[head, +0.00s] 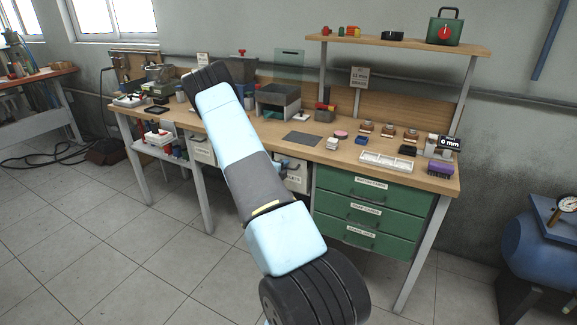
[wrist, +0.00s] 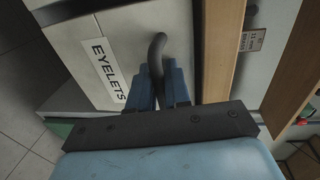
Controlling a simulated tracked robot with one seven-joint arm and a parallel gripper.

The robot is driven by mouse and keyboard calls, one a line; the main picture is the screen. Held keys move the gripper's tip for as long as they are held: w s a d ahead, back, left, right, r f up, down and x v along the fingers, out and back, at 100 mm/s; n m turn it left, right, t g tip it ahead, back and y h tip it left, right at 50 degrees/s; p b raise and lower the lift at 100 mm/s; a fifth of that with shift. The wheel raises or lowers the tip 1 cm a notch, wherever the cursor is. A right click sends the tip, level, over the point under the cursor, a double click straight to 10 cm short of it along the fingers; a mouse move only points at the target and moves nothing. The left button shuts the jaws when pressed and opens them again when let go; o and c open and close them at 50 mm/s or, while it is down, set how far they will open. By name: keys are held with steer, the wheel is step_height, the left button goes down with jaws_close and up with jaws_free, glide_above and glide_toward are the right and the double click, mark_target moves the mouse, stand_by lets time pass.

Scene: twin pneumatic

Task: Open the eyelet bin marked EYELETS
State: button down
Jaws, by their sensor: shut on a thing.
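The eyelet bin (wrist: 75,45) is a pale grey box with a white label reading EYELETS, its front face close in the wrist view. In the head view the bin (head: 300,172) hangs under the bench top, left of the green drawers, partly hidden by my arm. A dark curved handle (wrist: 157,50) stands out from its front. My gripper (wrist: 161,82) has its blue fingers shut on this handle. In the head view my gripper (head: 283,164) shows only in part beside my arm. I cannot tell how far the bin is pulled out.
The wooden bench edge (wrist: 222,50) runs close beside my gripper. Green drawers (head: 370,208) stand right of the bin, and another pale bin (head: 203,151) hangs to the left. A bench leg (head: 198,185) stands left. The tiled floor in front is clear.

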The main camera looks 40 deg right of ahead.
steer(key=s+a+f+t+h, duration=0.2)
steer(key=s+a+f+h, duration=0.1)
steer(key=a+f+h, duration=0.2)
steer(key=shift+w+v, duration=0.25)
steer(key=shift+v, duration=0.95)
steer(key=shift+a, duration=0.2)
steer(key=c, duration=1.3)
jaws_free()
steer(key=shift+r, duration=0.1)
